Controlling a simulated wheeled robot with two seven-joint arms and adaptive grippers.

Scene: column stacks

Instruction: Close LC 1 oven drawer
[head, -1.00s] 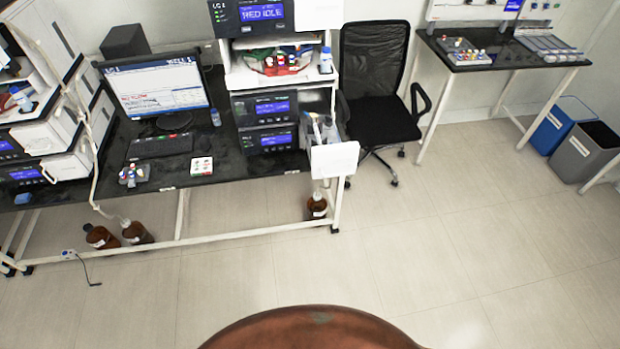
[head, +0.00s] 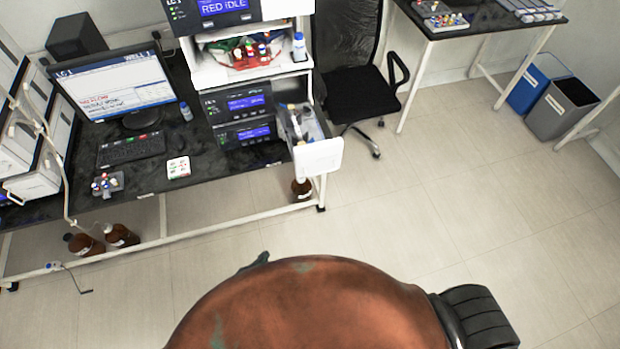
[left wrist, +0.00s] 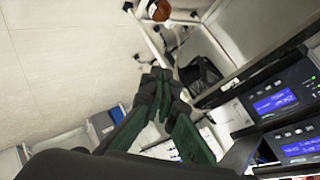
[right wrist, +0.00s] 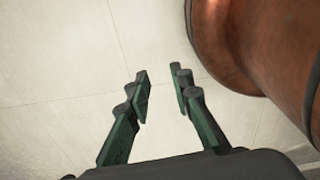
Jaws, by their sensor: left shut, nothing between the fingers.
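The LC 1 stack (head: 238,104), with a "RED IDLE" display on top, stands at the right end of the black desk. Its white-fronted oven drawer (head: 318,157) is pulled out at the lower right, with several bottles or vials inside. My left gripper (head: 258,262) shows only as a small dark tip beside my body, in front of the desk and well short of the drawer. In the left wrist view its fingers (left wrist: 158,80) are together and empty, left of the lit panels. In the right wrist view my right gripper (right wrist: 159,76) is open and empty above the floor.
An office chair (head: 352,98) stands right of the drawer. Brown bottles (head: 122,235) sit below the desk, one of them (head: 301,189) under the drawer. A monitor (head: 115,84) and keyboard (head: 131,149) are on the desk. Open floor (head: 440,200) lies to the right.

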